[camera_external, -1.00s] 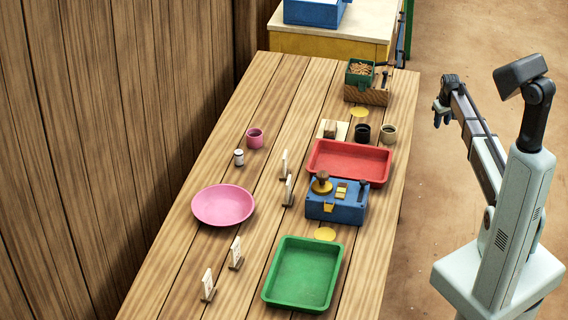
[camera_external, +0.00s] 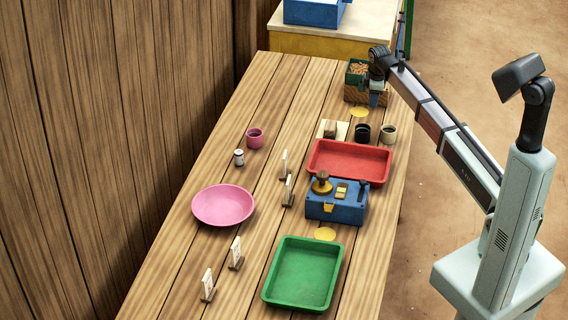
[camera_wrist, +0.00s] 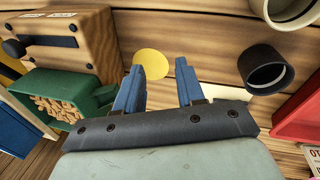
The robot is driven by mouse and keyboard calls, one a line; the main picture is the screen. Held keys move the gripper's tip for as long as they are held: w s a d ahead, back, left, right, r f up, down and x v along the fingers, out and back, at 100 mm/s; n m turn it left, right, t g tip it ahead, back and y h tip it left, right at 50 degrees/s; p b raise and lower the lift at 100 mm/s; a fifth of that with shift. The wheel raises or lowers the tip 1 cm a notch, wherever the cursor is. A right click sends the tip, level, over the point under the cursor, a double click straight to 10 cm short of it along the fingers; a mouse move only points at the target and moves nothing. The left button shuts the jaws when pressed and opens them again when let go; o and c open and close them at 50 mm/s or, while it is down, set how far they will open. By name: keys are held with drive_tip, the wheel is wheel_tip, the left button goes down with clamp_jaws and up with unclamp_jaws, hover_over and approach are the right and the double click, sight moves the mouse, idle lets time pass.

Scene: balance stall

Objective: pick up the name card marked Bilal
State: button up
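Several small white name cards stand in wooden holders on the table. In the external view, two are near the middle, an upper card (camera_external: 284,162) and a lower card (camera_external: 289,188). Two more are near the front left, one card (camera_external: 236,251) and another card (camera_external: 208,284). Their writing is too small to read, so I cannot tell which is marked Bilal. My gripper (camera_external: 378,98) is at the far end of the table, by the wooden block, away from these cards. In the wrist view my gripper (camera_wrist: 158,88) has its blue fingers apart with nothing between them.
Near my gripper are a green bin of nuts (camera_wrist: 62,95), a wooden block (camera_wrist: 85,45), a yellow disc (camera_wrist: 152,63), a black cup (camera_wrist: 265,72) and a beige cup (camera_external: 388,134). A red tray (camera_external: 315,170), blue box (camera_external: 335,212), green tray (camera_external: 270,285) and pink plate (camera_external: 223,205) lie nearer.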

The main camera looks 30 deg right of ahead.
drive_tip(key=a+r+n, duration=0.3)
drive_tip(key=a, duration=0.6)
drive_tip(key=a+r+n, duration=0.2)
drive_tip(key=a+n, duration=0.2)
drive_tip(key=a, duration=0.5)
wheel_tip(320, 180, up, 3)
drive_tip(key=n+g, duration=0.2)
drive_tip(key=n, duration=0.8)
hover_over(285, 164)
drive_tip(key=w, duration=0.3)
drive_tip(key=shift+y, duration=0.4)
drive_tip(key=f, duration=0.8)
drive_tip(key=shift+s+d, duration=0.15)
drive_tip(key=shift+d, duration=0.25)
drive_tip(key=shift+s+d+f, duration=0.1)
drive_tip(key=shift+s+f, duration=0.1)
drive_tip(key=shift+f, duration=1.15)
drive_tip(key=shift+s+d+f, duration=0.1)
drive_tip(key=shift+s+f, duration=0.05)
drive_tip(key=shift+f, duration=1.15)
drive_tip(key=shift+c, duration=0.4)
clamp_jaws()
